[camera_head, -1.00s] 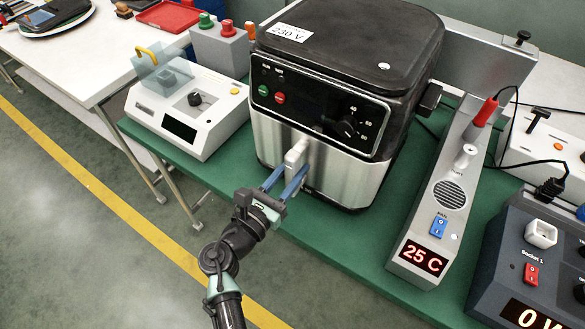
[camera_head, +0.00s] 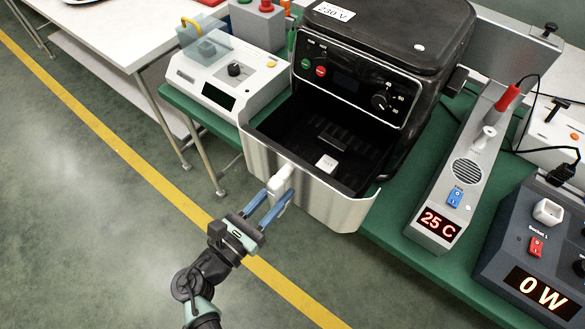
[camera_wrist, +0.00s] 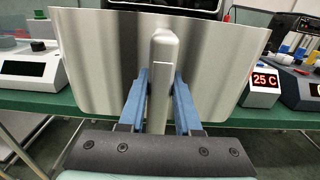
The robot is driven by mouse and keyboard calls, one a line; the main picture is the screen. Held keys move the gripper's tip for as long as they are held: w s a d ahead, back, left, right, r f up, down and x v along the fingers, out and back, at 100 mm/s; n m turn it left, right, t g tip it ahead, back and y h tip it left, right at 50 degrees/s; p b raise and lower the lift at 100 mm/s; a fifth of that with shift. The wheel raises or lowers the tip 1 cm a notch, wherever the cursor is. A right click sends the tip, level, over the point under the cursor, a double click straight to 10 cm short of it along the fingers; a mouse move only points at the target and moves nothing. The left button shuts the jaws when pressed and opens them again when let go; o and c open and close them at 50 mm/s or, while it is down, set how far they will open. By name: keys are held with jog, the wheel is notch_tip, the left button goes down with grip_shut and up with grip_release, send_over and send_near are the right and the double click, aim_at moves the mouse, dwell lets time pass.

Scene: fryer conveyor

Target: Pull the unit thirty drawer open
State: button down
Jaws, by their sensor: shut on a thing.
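The fryer (camera_head: 385,32) is a black box unit on the green table. Its silver-fronted drawer (camera_head: 335,205) is pulled well out toward me, and its dark inside shows with a small white block (camera_head: 327,162) in it. The drawer has a pale handle (camera_head: 281,181) on its front. My gripper (camera_head: 277,200) is shut on this handle. In the wrist view, the blue fingers of my gripper (camera_wrist: 161,85) stand on both sides of the upright handle (camera_wrist: 163,62), in front of the drawer front (camera_wrist: 100,60).
A white device with a clear cover (camera_head: 228,80) stands left of the fryer. A grey unit reading 25 C (camera_head: 462,175) and a dark unit reading 0 W (camera_head: 535,255) stand to the right. The drawer overhangs the table's front edge; the floor before it is clear.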

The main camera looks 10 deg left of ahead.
jog(key=shift+p+v, duration=0.55)
jog(key=shift+v, duration=2.3)
jog(key=c, duration=0.6)
grip_release()
jog(key=b+v, duration=0.2)
jog(key=v, duration=1.1)
